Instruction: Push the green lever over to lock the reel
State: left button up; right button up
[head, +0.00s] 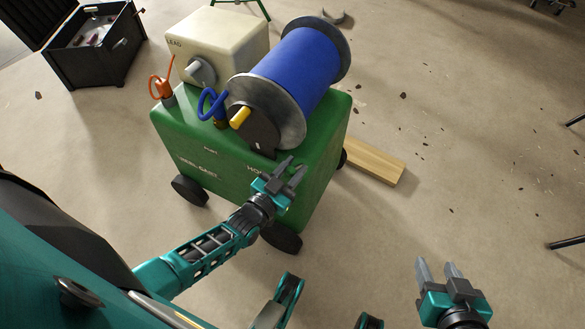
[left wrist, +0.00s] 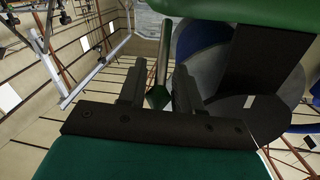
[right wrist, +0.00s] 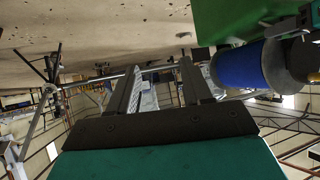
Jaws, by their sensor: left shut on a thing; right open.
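The reel (head: 298,66) is a blue drum between grey flanges on top of a green wheeled cart (head: 205,145). A yellow handle (head: 240,117) sits on its near side, by a dark bracket (head: 250,133). My left gripper (head: 287,172) is at the cart's front right, below the reel. In the left wrist view a thin lever with a green end (left wrist: 159,97) stands between the fingers, which are shut on it. In the head view the gripper hides this lever. My right gripper (head: 440,270) is open and empty, well away from the cart at the lower right.
A wooden plank (head: 375,160) lies right of the cart. An open black case (head: 100,45) is at upper left. Floor at right is mostly free.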

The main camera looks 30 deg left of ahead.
aim_at(298, 166)
pick_arm(q)
jog(key=shift+w+r+p, duration=0.1)
jog(key=shift+r+p, duration=0.1)
jog(key=shift+p, duration=0.2)
jog(key=w+r+g+p, duration=0.1)
jog(key=g+p, duration=0.1)
jog(key=p, duration=0.2)
jog(key=w+r+g+p, duration=0.1)
jog(key=g+p, duration=0.1)
jog(key=p, duration=0.2)
jog(key=shift+w+d+r+p, duration=0.1)
jog(key=shift+w+r+p, duration=0.05)
jog(key=shift+p, duration=0.15)
jog(key=shift+w+n+g+y+p, duration=0.2)
jog(key=shift+n+g+y+p, duration=0.15)
jog(key=shift+g, duration=0.15)
jog(key=shift+w+f+g, duration=0.1)
jog(key=shift+f+g, duration=0.15)
jog(key=shift+g, duration=0.05)
jog(key=o, duration=0.8)
jog(key=shift+c, duration=0.2)
jog(key=shift+p, duration=0.3)
